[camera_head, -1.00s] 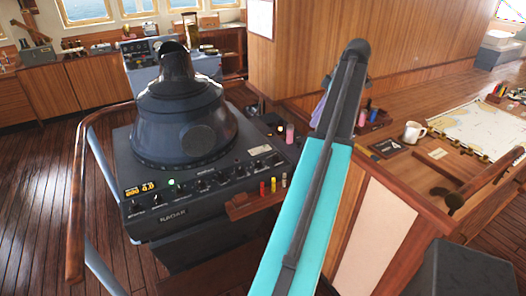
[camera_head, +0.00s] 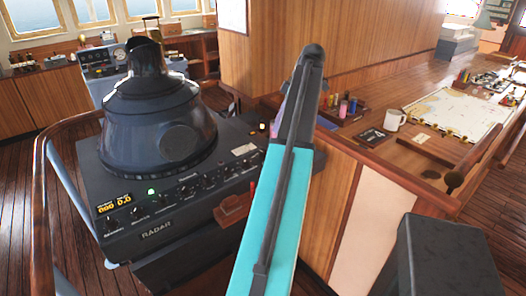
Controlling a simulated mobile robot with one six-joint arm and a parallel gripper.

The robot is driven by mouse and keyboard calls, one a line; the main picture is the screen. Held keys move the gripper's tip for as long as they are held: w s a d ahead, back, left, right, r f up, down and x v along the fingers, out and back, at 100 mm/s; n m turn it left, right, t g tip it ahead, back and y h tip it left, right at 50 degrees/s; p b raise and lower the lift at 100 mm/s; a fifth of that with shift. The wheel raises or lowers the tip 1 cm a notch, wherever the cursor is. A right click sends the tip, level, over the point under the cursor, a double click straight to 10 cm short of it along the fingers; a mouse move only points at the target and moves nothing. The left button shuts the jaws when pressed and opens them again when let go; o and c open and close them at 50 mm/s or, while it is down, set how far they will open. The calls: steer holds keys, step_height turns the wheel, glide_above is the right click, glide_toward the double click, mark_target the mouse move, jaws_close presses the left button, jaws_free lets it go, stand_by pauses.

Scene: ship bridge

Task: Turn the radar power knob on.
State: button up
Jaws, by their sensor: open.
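The radar console (camera_head: 160,250) is a dark cabinet with a tall black viewing hood (camera_head: 160,120) on top, at left in the head view. Its sloping front panel carries a row of small dark knobs (camera_head: 137,212), an amber display (camera_head: 114,203) and a lit green lamp (camera_head: 151,191). The word RADAR is readable below them. The other labels are too small to read, so I cannot tell which knob is the power knob. My teal arm link (camera_head: 262,220) rises in front of the console's right end and hides part of it. My gripper's fingers are not visible.
A wooden handrail (camera_head: 41,190) curves around the console's left side. A small red-brown tray (camera_head: 234,208) juts from its front. Open floor shows at lower left.

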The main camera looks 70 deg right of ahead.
mark_target(263, 152)
steer(key=shift+w+f, duration=0.1)
steer(key=shift+p+x, duration=2)
steer(key=shift+x, duration=4.75)
steer(key=shift+c, duration=0.2)
jaws_close()
